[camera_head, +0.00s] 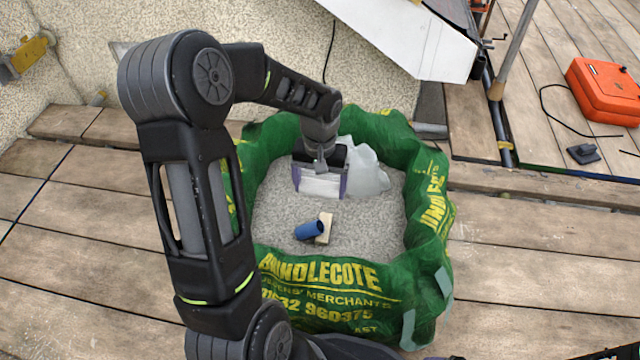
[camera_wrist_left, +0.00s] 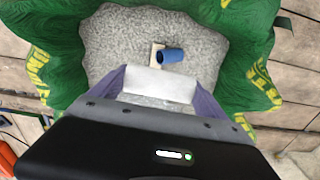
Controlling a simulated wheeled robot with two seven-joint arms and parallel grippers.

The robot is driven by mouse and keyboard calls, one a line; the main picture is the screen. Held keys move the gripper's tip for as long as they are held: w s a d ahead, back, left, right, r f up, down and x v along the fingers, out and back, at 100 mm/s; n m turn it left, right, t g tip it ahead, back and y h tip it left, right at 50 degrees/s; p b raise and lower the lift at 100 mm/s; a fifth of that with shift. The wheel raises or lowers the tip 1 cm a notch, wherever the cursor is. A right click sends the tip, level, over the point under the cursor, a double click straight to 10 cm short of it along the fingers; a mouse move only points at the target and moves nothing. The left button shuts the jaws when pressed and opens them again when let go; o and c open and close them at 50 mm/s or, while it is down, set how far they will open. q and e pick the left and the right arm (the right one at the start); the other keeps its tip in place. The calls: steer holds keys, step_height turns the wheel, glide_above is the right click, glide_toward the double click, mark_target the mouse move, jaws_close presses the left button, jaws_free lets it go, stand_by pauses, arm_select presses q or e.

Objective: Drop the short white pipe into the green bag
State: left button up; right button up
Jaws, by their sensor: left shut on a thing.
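The green bag (camera_head: 330,300) stands open on the boards, with yellow lettering and a grey gravel-like bottom. It also shows in the left wrist view (camera_wrist_left: 60,45). My left gripper (camera_head: 319,184), with purple fingers, is over the inside of the bag, towards its far side. It is shut on the short white pipe (camera_head: 320,188), which lies crosswise between the fingers. The pipe also shows between the fingers in the left wrist view (camera_wrist_left: 158,84). Its height above the bag's bottom is hard to judge. My right gripper is not in view.
Inside the bag lie a blue cylinder (camera_head: 308,230), a small wooden block (camera_head: 324,229) and a crumpled translucent piece (camera_head: 366,172). An orange case (camera_head: 610,90) and a pole (camera_head: 518,50) are at right. A white panel (camera_head: 410,35) stands behind the bag.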

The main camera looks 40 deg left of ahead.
mark_target(320, 184)
arm_select(q)
steer(key=o, duration=1.2)
steer(key=shift+c, duration=0.2)
steer(key=shift+r, duration=0.15)
step_height(320, 184, up, 8)
steer(key=p, duration=0.3)
steer(key=shift+f, duration=0.2)
